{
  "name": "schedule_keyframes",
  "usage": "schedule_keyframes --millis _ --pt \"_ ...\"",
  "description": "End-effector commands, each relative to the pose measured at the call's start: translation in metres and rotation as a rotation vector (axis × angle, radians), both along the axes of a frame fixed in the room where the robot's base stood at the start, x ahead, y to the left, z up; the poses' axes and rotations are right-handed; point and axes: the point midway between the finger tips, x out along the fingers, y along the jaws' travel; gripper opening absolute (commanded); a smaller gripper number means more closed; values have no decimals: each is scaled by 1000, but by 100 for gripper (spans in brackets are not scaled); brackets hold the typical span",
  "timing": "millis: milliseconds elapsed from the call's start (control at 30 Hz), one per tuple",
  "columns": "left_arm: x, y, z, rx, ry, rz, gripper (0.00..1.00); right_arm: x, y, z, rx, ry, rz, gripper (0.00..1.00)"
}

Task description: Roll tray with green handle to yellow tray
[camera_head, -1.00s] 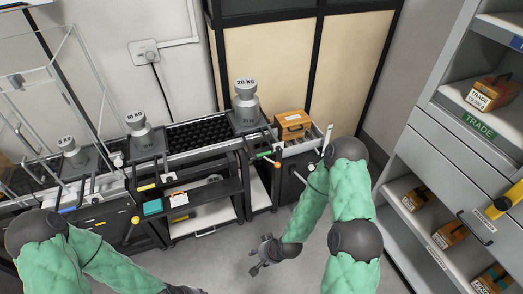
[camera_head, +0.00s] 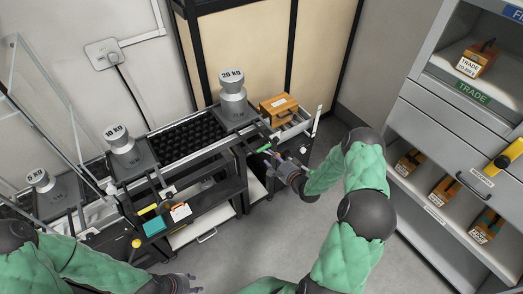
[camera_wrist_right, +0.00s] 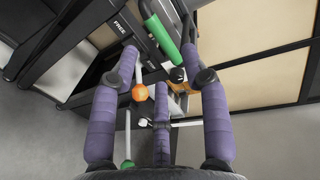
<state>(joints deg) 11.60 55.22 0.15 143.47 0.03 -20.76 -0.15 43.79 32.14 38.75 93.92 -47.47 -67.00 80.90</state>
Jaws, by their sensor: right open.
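The green handle (camera_head: 264,147) sits at the front edge of the weighing table, near the 20 kg weight. It also shows in the right wrist view as a green cylinder (camera_wrist_right: 163,38). My right gripper (camera_head: 282,170) is just in front of it, open and empty. In the right wrist view its purple fingers (camera_wrist_right: 167,75) are spread below the green handle, with no clear contact. A yellow handle (camera_head: 147,209) shows further left along the table; I cannot tell its tray apart. My left gripper (camera_head: 190,281) is low at the bottom edge, partly cut off.
Weights of 5 kg (camera_head: 38,180), 10 kg (camera_head: 118,139) and 20 kg (camera_head: 232,88) stand along the table. An orange box (camera_head: 278,108) is at its right end. An orange knob (camera_wrist_right: 139,92) is close to my fingers. A shelf cabinet (camera_head: 440,129) stands right. The floor between is clear.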

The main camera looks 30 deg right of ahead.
Motion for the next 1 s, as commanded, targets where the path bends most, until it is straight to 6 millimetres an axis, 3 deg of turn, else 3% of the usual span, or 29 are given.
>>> schedule_keyframes --millis 200,400,867,1000 --pt "0 0 -13 0 -1 0 40 40 4 -10 -2 -1 4 46" --pt "0 0 -20 0 -1 0 40 64 6 -15 -2 0 1 46" --pt "1 0 -22 0 -1 0 40 74 6 -16 -1 2 0 46" --pt "1 0 -22 0 -1 0 40 74 6 -16 -1 2 0 7"
